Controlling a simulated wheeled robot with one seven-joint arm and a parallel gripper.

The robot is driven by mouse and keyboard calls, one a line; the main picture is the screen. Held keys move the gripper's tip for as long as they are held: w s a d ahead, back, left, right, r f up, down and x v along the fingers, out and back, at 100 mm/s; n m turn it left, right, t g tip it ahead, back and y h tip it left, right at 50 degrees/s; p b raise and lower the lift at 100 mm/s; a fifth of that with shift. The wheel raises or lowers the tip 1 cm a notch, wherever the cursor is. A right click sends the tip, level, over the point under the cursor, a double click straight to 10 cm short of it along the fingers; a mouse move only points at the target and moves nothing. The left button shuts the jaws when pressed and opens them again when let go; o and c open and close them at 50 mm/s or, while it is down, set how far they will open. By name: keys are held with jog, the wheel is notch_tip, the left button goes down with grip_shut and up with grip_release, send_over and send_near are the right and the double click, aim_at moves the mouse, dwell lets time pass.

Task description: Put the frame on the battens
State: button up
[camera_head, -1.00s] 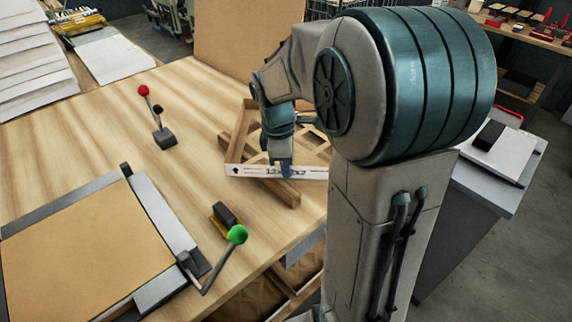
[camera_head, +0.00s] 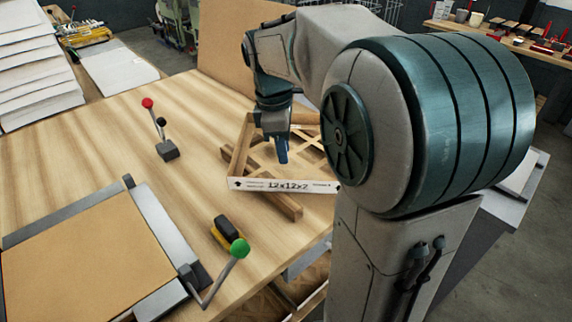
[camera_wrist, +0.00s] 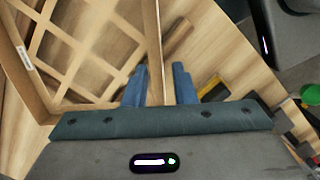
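The frame (camera_head: 238,150) is a square tan cardboard filter frame with a lattice inside. Its near wall carries a white label reading 12x12x2. It lies over the wooden battens (camera_head: 288,208); one batten end sticks out in front of the labelled wall. Whether it rests evenly on all battens is hidden. In the wrist view the frame's lattice (camera_wrist: 62,50) fills the left, and a batten end (camera_wrist: 180,37) shows beyond its wall. My gripper (camera_wrist: 160,83) is open, its blue fingers apart on either side of that wall, with a gap at the right finger. My gripper (camera_head: 282,155) also shows above the frame.
A black-and-yellow tool (camera_head: 228,234) and a green-knobbed lever (camera_head: 239,249) are in front of the frame. A red-knobbed lever stand (camera_head: 167,150) is to the left. A brown sheet on a clamp fixture (camera_head: 85,255) fills the near left. Bare tabletop lies between them.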

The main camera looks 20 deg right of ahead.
jog(key=s+a+f+m+t, duration=0.1)
jog(key=s+a+f+m, duration=0.1)
jog(key=s+m, duration=0.4)
jog(key=s+a+f+m+t+y, duration=0.1)
jog(key=s+a+f+m+t, duration=0.1)
jog(key=s+f+m, duration=0.2)
jog(key=s+m, duration=0.3)
jog(key=s, duration=0.2)
jog(key=shift+a+t, duration=0.3)
jog(key=shift+a, duration=0.1)
jog(key=shift+r, duration=0.1)
dwell(0.3)
